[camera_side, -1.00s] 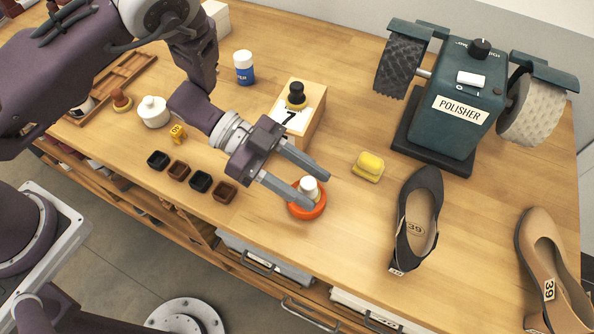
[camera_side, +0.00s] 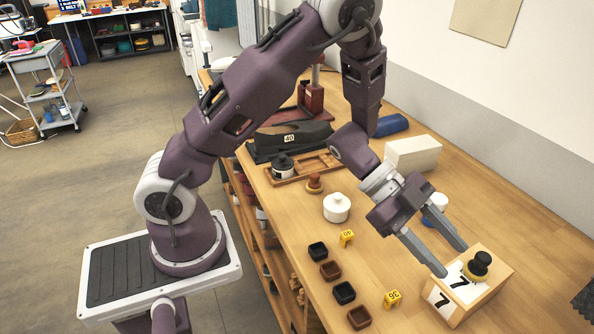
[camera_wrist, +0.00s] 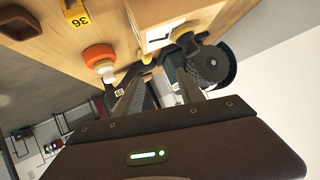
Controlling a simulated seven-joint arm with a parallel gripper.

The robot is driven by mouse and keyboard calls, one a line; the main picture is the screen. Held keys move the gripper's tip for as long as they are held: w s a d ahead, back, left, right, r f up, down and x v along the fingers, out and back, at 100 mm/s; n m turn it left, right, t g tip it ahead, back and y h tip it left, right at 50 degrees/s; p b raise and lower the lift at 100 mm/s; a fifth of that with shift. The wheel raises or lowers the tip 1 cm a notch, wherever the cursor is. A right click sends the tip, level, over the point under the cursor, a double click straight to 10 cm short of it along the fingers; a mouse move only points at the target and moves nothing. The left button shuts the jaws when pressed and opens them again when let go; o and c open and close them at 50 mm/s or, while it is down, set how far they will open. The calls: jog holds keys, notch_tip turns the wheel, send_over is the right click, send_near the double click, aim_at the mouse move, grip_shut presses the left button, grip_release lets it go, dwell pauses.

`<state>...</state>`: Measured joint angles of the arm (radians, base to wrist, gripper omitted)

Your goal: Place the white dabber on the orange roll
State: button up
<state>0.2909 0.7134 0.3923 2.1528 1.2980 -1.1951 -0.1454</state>
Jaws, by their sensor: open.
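The orange roll (camera_wrist: 98,54) shows in the wrist view, which looks tilted over, at the upper left on the wooden table. The white dabber (camera_wrist: 104,69) sits against the top face of the roll, with no finger touching it. Both are outside the side view. My gripper (camera_side: 454,262) is open and empty in the side view, with its fingertips beside the wooden block numbered 7. Its fingers also show in the wrist view (camera_wrist: 158,92), apart from the dabber.
The numbered block (camera_side: 490,290) carries a dark-knobbed applicator (camera_side: 478,265) close to my fingertips. A white-and-blue jar (camera_side: 434,208) stands behind my gripper. Small dark cups (camera_side: 344,292), yellow number tags (camera_side: 392,298) and a white lidded pot (camera_side: 337,207) stand to the left.

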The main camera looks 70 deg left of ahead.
jog(key=w+a+r+n+t+y, duration=0.3)
jog(key=w+a+r+t, duration=0.1)
jog(key=w+a+r, duration=0.15)
jog(key=s+a+r+n+t+y, duration=0.2)
jog(key=s+a+r+n+y, duration=0.2)
jog(key=a+r+n+y, duration=0.5)
jog(key=s+n+g, duration=0.4)
jog(key=s+g, duration=0.1)
jog(key=s, duration=1.9)
jog(key=shift+s+a+r+h, duration=0.15)
jog(key=shift+s+a+h, duration=0.1)
jog(key=shift+a+h, duration=0.15)
